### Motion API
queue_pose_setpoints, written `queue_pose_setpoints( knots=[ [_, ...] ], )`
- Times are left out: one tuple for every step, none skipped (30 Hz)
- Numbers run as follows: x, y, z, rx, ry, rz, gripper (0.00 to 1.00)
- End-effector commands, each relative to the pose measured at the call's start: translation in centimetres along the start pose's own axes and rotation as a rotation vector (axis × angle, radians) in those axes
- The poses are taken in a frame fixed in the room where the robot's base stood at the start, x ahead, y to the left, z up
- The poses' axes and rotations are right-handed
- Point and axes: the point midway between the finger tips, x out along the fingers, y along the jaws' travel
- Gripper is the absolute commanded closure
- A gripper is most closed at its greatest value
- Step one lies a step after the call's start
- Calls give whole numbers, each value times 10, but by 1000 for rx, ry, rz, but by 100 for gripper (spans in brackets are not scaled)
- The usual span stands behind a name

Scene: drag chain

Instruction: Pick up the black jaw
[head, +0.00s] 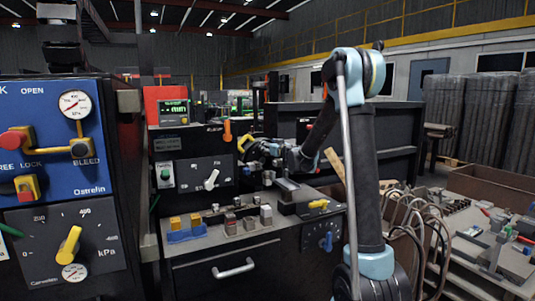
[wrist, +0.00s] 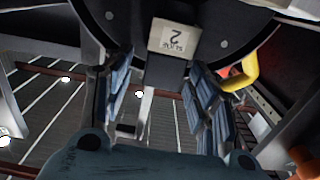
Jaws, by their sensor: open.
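In the wrist view, a black jaw (wrist: 171,72) sticks out from a large dark round plate (wrist: 110,28). A pale block (wrist: 174,38) marked with a 2, upside down in the picture, sits at its plate end. My gripper (wrist: 160,78) is open, with one blue ribbed finger on each side of the jaw. Gaps show on both sides, wider on the left, and no firm contact is visible. In the head view, my gripper (head: 262,148) is small at the machine in the middle; the jaw cannot be made out there.
A yellow curved handle (wrist: 241,75) is close by the right finger. An orange part (wrist: 304,162) is at the lower right. In the head view, small blocks (head: 231,219) stand on the cabinet top below my gripper. A blue control panel (head: 55,145) stands at left.

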Motion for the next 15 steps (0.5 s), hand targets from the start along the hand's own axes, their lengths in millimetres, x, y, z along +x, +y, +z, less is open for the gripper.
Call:
queue_pose_setpoints(
  knots=[
    [0, 0, 0, 0, 0, 0, 47],
    [0, 0, 0, 0, 0, 0, 47],
    [0, 0, 0, 0, 0, 0, 47],
    [0, 0, 0, 0, 0, 0, 47],
    [0, 0, 0, 0, 0, 0, 49],
    [0, 0, 0, 0, 0, 0, 58],
    [0, 0, 0, 0, 0, 0, 65],
    [0, 0, 0, 0, 0, 0, 72],
    [0, 0, 0, 0, 0, 0, 81],
    [0, 0, 0, 0, 0, 0, 87],
    [0, 0, 0, 0, 0, 0, 94],
    [0, 0, 0, 0, 0, 0, 99],
    [0, 0, 0, 0, 0, 0, 99],
    [0, 0, 0, 0, 0, 0, 99],
    [0, 0, 0, 0, 0, 0, 99]
  ],
)
